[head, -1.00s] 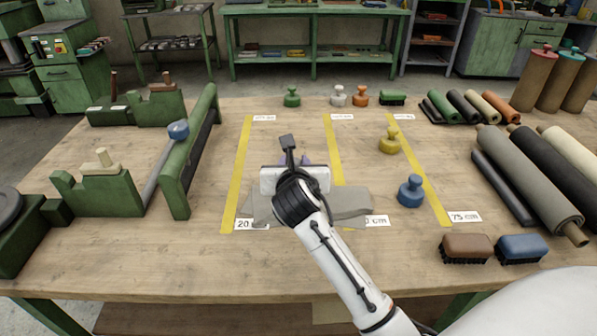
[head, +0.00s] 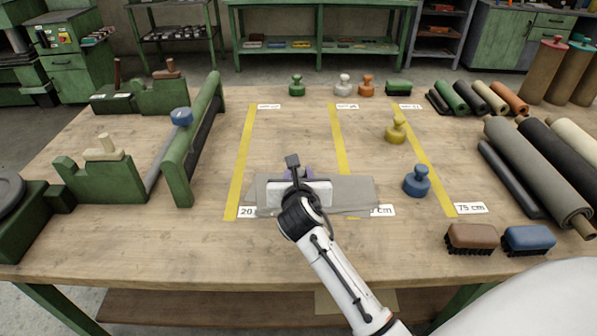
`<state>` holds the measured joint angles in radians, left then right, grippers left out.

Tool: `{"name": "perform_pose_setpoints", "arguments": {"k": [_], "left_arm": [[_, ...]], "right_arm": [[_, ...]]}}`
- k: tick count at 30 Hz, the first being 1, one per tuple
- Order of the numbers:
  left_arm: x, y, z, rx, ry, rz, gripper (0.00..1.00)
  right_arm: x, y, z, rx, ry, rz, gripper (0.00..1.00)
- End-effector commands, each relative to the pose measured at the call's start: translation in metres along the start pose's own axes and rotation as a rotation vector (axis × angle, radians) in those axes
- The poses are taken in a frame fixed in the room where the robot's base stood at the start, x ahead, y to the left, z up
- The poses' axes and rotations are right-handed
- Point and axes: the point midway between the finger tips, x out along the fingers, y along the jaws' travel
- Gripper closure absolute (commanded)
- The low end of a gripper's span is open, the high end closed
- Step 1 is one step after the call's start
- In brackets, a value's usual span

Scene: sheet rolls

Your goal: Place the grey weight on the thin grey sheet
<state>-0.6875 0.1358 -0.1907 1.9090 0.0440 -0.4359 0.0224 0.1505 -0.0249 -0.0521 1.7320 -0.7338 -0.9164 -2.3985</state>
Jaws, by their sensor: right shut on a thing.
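The thin grey sheet (head: 352,190) lies near the middle of the table across the lower part of the second yellow strip. My right gripper (head: 293,172) is over its left part and hides some of it. I cannot tell whether that thing touches the sheet. A light grey weight (head: 343,84) with a knob stands upright at the back of the table, away from the gripper. My left gripper is not in view.
A blue weight (head: 417,181) and a yellow weight (head: 396,128) stand right of the sheet. Green (head: 297,86) and orange (head: 366,86) weights stand at the back. Brushes (head: 471,239) and rolls (head: 538,170) fill the right side. A green-framed rail (head: 178,165) stands left.

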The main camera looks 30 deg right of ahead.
Motion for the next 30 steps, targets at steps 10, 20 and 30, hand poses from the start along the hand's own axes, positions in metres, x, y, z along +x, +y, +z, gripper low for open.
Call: {"name": "perform_pose_setpoints", "arguments": {"k": [10,20,30], "left_arm": [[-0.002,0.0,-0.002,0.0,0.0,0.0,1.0],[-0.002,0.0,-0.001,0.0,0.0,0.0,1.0],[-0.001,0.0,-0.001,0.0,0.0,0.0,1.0]], "right_arm": [[0.003,0.0,-0.007,-0.001,-0.003,0.001,1.0],[0.005,-0.001,-0.018,-0.002,0.016,-0.002,0.53],[0.004,0.0,-0.011,0.001,0.006,-0.001,0.53]]}}
